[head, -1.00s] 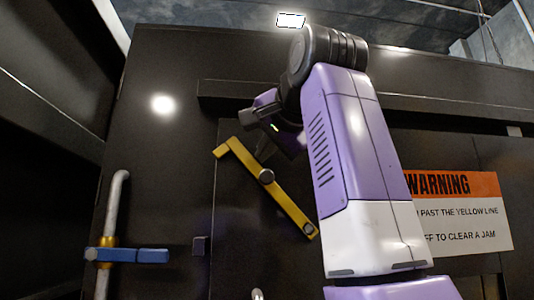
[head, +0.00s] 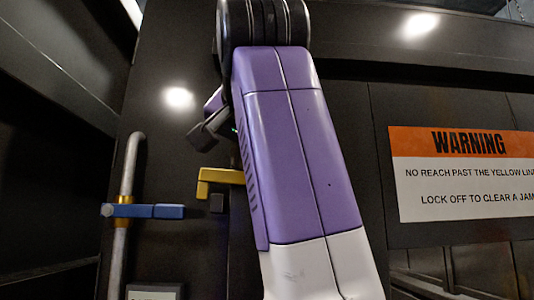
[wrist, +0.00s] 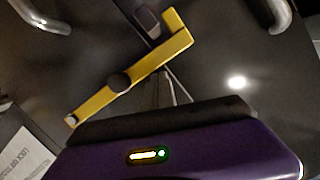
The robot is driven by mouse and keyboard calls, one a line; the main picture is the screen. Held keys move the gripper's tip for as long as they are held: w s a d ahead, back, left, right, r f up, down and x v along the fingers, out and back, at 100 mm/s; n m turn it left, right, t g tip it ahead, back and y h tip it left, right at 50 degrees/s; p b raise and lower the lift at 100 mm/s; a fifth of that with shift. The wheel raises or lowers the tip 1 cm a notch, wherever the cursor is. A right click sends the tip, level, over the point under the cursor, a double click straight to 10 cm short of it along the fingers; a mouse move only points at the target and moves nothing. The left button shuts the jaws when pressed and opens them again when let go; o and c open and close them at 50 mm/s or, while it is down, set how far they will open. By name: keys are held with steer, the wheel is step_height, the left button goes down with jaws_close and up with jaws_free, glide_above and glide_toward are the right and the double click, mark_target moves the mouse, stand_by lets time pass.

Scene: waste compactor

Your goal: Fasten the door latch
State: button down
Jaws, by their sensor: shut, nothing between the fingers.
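The door latch is a yellow bar (head: 222,175) with a short hooked end, mounted on the dark door. In the head view its hooked end is at the left, and my arm hides the rest. The bar looks near level, just above a small dark catch (head: 217,203), with the hook left of it. The wrist view shows the whole bar (wrist: 97,101), its round pivot knob (wrist: 120,83) and the catch (wrist: 147,20) beside the hook. I cannot tell whether bar and catch touch. My gripper (head: 203,134) is shut and empty, above the hooked end in the head view.
A vertical pipe handle (head: 129,170) with a blue lever (head: 145,211) stands left of the latch. A warning sign (head: 462,175) is on the right. A dark wall closes off the far left.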

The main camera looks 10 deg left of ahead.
steer(key=shift+a+f+b, duration=0.15)
steer(key=shift+f+b, duration=0.05)
steer(key=shift+f, duration=0.5)
steer(key=shift+a+f+b, duration=0.15)
steer(key=shift+f+b, duration=0.05)
steer(key=shift+f, duration=0.55)
step_height(320, 180, up, 6)
steer(key=f+p, duration=0.1)
steer(key=p, duration=0.4)
steer(key=b+v, duration=0.4)
steer(key=v, duration=0.6)
steer(key=shift+s+a+r, duration=0.25)
steer(key=shift+s+a, duration=0.05)
